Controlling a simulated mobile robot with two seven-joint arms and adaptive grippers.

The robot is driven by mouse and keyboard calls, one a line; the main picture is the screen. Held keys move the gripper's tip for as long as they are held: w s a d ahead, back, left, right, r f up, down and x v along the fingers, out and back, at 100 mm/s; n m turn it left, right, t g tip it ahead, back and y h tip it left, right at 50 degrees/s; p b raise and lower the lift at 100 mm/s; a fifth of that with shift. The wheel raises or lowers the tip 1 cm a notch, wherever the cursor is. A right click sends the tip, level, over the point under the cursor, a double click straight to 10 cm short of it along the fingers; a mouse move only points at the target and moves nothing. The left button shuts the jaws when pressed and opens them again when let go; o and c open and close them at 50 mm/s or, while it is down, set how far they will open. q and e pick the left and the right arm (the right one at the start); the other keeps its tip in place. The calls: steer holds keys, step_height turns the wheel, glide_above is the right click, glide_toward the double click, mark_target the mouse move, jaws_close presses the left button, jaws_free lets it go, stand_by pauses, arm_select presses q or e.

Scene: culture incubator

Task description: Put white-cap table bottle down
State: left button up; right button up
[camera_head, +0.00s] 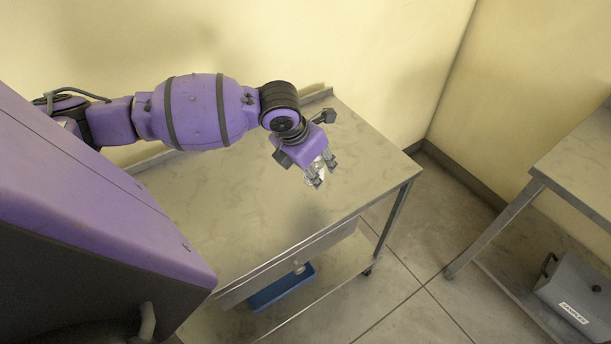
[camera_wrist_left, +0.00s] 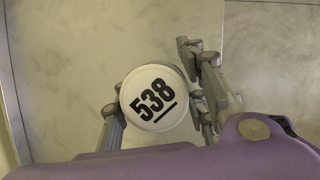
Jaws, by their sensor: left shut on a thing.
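In the head view my left gripper (camera_head: 320,178) is over the right part of the metal table (camera_head: 235,205), with a little of the clear bottle (camera_head: 316,170) showing between the fingers. Most of the bottle is hidden by the gripper. I cannot tell whether its base touches the table top. My right gripper is not in view.
The table top around the gripper is bare. A blue bin (camera_head: 283,288) sits on the shelf below it. A second table (camera_head: 583,165) stands at the right, with a grey labelled case (camera_head: 575,300) on its lower shelf. Walls close off the back.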

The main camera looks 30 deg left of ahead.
arm_select(q)
steer(key=a+f, duration=0.2)
steer(key=shift+w+a+f, duration=0.1)
steer(key=shift+w+f, duration=0.2)
steer(key=shift+f, duration=0.1)
steer(key=shift+a+f, duration=0.2)
steer(key=shift+f, duration=1.55)
steer(key=shift+f, duration=0.1)
steer(key=o, duration=1.2)
steer(key=v, duration=1.2)
steer(key=shift+p, duration=0.45)
